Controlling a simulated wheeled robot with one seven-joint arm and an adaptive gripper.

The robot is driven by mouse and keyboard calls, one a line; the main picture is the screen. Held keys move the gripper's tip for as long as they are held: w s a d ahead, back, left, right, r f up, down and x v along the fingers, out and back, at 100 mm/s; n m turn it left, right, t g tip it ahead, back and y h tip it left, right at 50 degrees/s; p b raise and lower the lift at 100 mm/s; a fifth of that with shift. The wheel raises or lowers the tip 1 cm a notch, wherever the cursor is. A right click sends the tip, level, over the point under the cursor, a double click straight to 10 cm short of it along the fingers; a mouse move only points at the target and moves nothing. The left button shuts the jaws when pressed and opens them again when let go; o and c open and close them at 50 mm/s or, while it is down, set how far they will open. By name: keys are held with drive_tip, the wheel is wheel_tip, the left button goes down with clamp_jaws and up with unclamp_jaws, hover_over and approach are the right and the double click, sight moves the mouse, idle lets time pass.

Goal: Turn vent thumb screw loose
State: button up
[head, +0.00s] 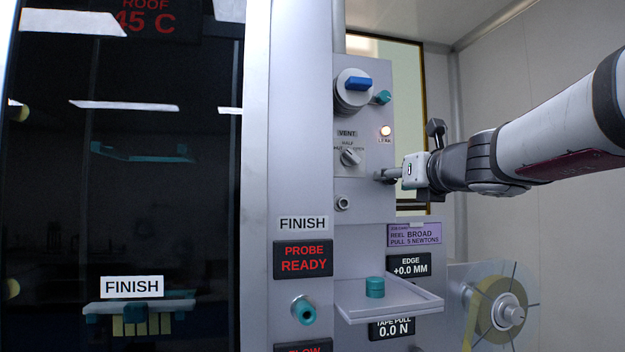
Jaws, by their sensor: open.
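A grey panel (375,205) carries a VENT label (347,133) above a small grey vent knob (350,157) with position markings around it. Above the label is a round dial with a blue handle (357,84), and a small teal knob (383,97) sticks out to its right. I cannot tell which of these is the vent thumb screw. My gripper (382,176) reaches in from the right, its fingertips just below and right of the vent knob. It is open, with nothing visible in it. Whether the fingertips touch the panel is unclear.
A lit lamp (386,130) is above my gripper, and a round grey fitting (342,203) is below left. A shelf (395,307) with a teal cylinder (375,287) juts out below. A tape reel (505,312) is at lower right. A dark glass door (125,200) fills the left.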

drive_tip(key=shift+w+a, duration=0.15)
drive_tip(key=shift+w, duration=0.4)
clamp_jaws()
